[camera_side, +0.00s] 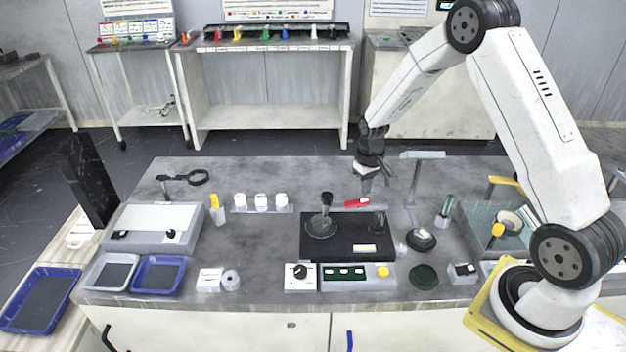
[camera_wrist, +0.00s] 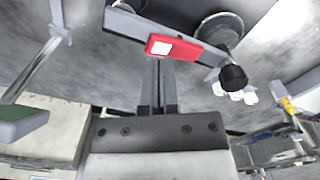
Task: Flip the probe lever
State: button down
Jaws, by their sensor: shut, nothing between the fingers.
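The probe lever shows in the wrist view as a grey bar (camera_wrist: 126,22) with a red block (camera_wrist: 185,48) bearing a white patch. A black knob (camera_wrist: 233,78) is at the bar's right end. In the side view the red part (camera_side: 357,202) is above the back right of a black base plate (camera_side: 313,250). My gripper (camera_side: 367,192) is just above and beside the red part. In the wrist view my gripper's fingers (camera_wrist: 158,68) are together and empty, with their tips at the red block's lower edge. I cannot tell whether they touch it.
A round disc (camera_side: 321,228) lies on the plate's left. A small post (camera_side: 378,222) stands at its right. A grey stand (camera_side: 411,190) rises right of my gripper. White bottles (camera_side: 261,201) stand at the left. A control box (camera_side: 300,278) with a knob is in front.

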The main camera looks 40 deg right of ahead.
aim_at(364, 202)
jog(key=shift+f, duration=1.3)
dwell(1.2)
jog(key=shift+r, duration=3.55)
jog(key=shift+s+a+r, duration=0.15)
jog(key=shift+a+r, duration=0.1)
jog(key=shift+a, duration=0.15)
jog(key=s+a+r+n+t, duration=0.1)
jog(key=s+a+r, duration=0.1)
jog(key=s+a, duration=0.5)
jog(key=s+a+r+n+t, duration=0.1)
jog(key=s+a+r+n, duration=0.1)
jog(key=s+a, duration=0.5)
jog(key=shift+s+a+r+t, duration=0.15)
jog(key=shift+s+r+t, duration=0.2)
jog(key=shift+r, duration=0.35)
